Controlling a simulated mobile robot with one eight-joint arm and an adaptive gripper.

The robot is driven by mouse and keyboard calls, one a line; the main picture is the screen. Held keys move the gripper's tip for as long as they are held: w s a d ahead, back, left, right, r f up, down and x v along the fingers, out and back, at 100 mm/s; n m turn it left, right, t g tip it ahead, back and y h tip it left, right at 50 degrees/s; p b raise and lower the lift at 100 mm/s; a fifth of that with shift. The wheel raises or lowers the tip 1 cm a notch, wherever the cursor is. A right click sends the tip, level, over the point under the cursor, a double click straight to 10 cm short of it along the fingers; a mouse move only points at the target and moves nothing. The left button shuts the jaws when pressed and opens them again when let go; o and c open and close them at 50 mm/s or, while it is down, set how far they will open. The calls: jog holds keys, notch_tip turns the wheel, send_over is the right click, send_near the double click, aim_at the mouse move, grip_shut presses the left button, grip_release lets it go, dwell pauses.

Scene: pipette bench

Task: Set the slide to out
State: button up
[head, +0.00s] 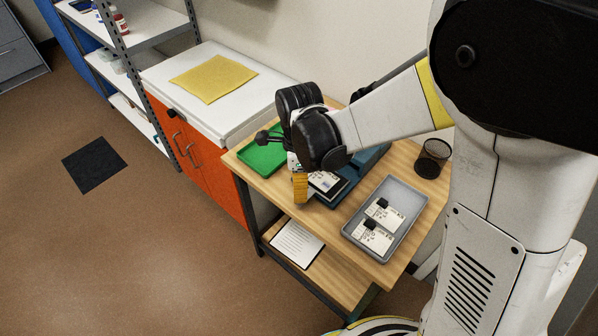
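A dark blue device (352,184) stands on the wooden bench, partly covered by my arm. A flat black-edged piece with a white label (327,183) lies at its front left; this may be the slide, but I cannot tell how far out it sits. My gripper (300,188) is at the end of my arm, over the bench, just left of the labelled piece. A yellow ribbed part shows there, pointing down. The fingertips are not clear, so I cannot tell whether they are open, shut or touching the piece.
A grey tray (351,232) with two white labelled pieces with black knobs is at the front right. A green tray (260,160) is at the left, a black mesh cup (432,158) at the back right. An orange cabinet (212,178) adjoins the bench.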

notch_tip(320, 180, up, 7)
jog(key=shift+r, duration=0.2)
dwell(0.4)
jog(key=s+d+r+n+t, duration=0.3)
jog(key=s+d+r+n, duration=0.1)
jog(key=d+n, duration=0.3)
jog(key=s+d+r+n+t, duration=0.4)
jog(key=s+d+n, duration=0.2)
jog(key=n, duration=0.5)
jog(key=shift+s+d+r, duration=0.25)
jog(key=shift+s+d, duration=0.05)
jog(key=shift+d, duration=0.5)
